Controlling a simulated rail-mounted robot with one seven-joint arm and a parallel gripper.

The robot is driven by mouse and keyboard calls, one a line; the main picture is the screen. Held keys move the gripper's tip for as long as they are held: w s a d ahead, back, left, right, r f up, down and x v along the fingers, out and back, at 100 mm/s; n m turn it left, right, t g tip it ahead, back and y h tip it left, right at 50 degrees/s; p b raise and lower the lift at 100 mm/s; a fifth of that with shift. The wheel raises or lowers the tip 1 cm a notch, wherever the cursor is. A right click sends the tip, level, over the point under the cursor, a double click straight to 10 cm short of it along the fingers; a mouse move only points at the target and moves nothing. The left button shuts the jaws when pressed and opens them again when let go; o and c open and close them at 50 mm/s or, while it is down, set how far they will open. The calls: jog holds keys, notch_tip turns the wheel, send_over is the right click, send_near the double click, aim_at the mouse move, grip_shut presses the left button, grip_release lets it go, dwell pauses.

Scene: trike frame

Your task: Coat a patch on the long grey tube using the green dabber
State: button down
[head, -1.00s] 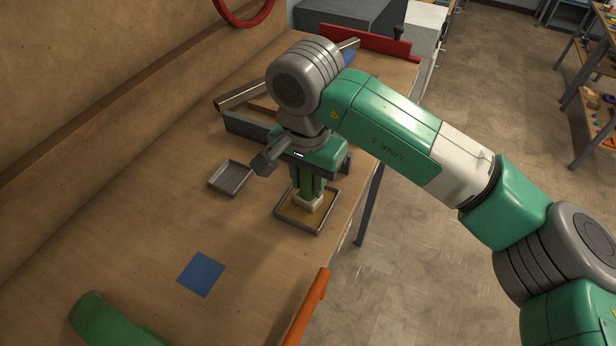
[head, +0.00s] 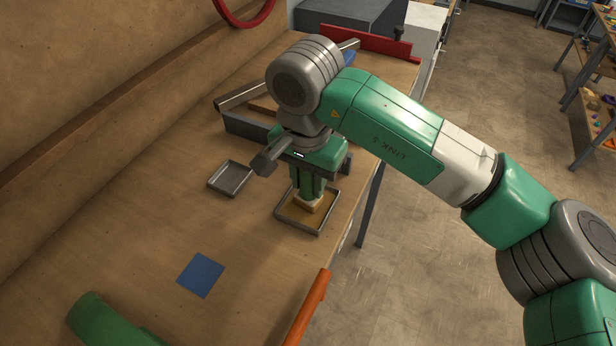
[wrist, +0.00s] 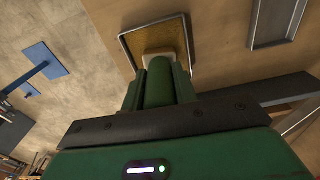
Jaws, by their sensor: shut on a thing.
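My gripper (head: 309,184) points down and is shut on the green dabber (wrist: 159,82), whose green handle stands upright between the fingers. The dabber's pale yellowish pad (head: 307,204) is down inside a shallow square tray (head: 328,215) with an amber-brown floor. The pad seems to touch that floor, though the exact contact is hidden. In the wrist view the pad (wrist: 158,54) sits over the near part of the same tray (wrist: 122,43). The long grey tube (head: 245,94) lies slanted behind my gripper, its middle hidden by my arm.
A small empty grey tray (head: 231,178) lies left of my gripper. A blue square (head: 201,274) lies flat on the bench nearer the front. A green rounded object (head: 105,320) and an orange bar (head: 307,308) are at the front. The bench between them is clear.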

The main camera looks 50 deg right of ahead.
jog(key=shift+r+p, duration=1.95)
jog(key=shift+r, duration=1.6)
jog(key=shift+s, duration=0.1)
jog(key=s+f+n+p, duration=0.2)
jog(key=s+n+p, duration=0.5)
jog(key=s, duration=0.5)
jog(key=shift+d+p, duration=0.3)
jog(key=shift+p, duration=0.7)
jog(key=shift+f, duration=0.1)
